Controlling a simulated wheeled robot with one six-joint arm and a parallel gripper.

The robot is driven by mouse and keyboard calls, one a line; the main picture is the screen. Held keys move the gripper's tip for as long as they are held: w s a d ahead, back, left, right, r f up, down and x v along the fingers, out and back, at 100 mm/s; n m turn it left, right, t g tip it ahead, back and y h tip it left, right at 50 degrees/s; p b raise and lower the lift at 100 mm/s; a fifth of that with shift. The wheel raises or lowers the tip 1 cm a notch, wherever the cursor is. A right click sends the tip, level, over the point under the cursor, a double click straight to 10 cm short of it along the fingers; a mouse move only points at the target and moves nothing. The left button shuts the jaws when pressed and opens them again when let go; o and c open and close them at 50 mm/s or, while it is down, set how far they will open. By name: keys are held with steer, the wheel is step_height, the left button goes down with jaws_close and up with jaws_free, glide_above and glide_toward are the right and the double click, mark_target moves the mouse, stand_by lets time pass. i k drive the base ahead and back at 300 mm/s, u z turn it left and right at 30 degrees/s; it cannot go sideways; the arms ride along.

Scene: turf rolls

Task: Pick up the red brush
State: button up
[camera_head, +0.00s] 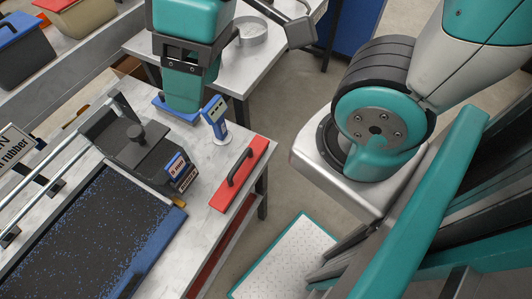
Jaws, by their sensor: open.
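The red brush (246,170) lies on the light table top near its right edge. It is a long red block with a black bar handle (239,167) along its top, and it lies slantwise. Its whole length shows and nothing covers it. A teal part of my arm (375,120) shows at the right, well apart from the brush.
A black carriage (130,145) and speckled dark sheet (100,235) lie to the left. Open floor (275,215) is right of the table (205,165).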

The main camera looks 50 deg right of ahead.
mark_target(222, 201)
steer(key=z, duration=2.55)
steer(key=k, duration=1.5)
steer(key=u, duration=1.55)
steer(key=i, duration=0.5)
steer(key=z, duration=0.05)
